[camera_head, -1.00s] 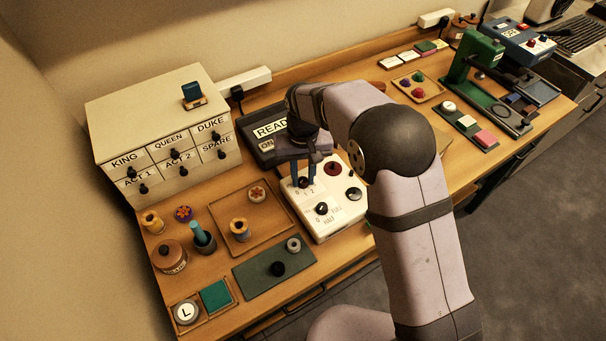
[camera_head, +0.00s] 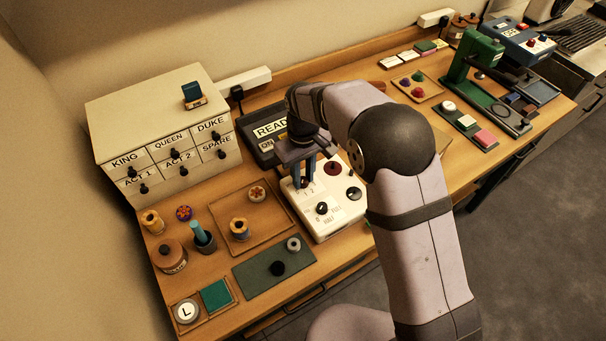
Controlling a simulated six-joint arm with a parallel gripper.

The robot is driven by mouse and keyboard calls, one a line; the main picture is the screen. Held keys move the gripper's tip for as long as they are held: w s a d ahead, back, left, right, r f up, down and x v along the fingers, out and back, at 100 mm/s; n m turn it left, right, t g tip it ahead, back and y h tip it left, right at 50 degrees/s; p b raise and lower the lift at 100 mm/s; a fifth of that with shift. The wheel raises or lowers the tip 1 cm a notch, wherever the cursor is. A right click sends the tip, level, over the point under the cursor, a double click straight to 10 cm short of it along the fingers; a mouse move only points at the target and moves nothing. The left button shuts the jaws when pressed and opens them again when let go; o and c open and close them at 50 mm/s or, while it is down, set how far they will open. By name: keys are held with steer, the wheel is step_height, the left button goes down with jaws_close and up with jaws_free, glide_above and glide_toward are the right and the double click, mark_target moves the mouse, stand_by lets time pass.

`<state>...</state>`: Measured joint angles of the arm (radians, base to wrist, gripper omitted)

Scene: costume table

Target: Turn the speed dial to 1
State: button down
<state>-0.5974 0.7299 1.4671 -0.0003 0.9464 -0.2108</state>
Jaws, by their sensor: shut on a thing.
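A white control box (camera_head: 330,225) stands near the middle of the table, with several dark knobs and a red button (camera_head: 333,168) on top. My gripper (camera_head: 304,184) points down at the knob at the box's back left, beside the printed 1 and 2. Its fingers are shut on this knob, which I take to be the speed dial. The fingers hide most of the knob, so I cannot tell where it points. A second black dial (camera_head: 321,208), with small labels around it including HALF and FULL, sits in front of the gripper. Another dark knob (camera_head: 354,194) is to its right.
A dark display unit reading READ (camera_head: 270,128) stands behind the box, partly hidden by my arm. A labelled drawer cabinet (camera_head: 160,120) is at the left. A wooden tray (camera_head: 265,228) and a dark green mat (camera_head: 255,281) lie left of the box.

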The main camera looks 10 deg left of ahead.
mark_target(303, 179)
steer(key=shift+w+a+r+n, duration=0.1)
steer(key=shift+n, duration=1.9)
steer(key=c, duration=1.5)
jaws_free()
steer(key=shift+r+b, duration=1.1)
steer(key=shift+r, duration=2.55)
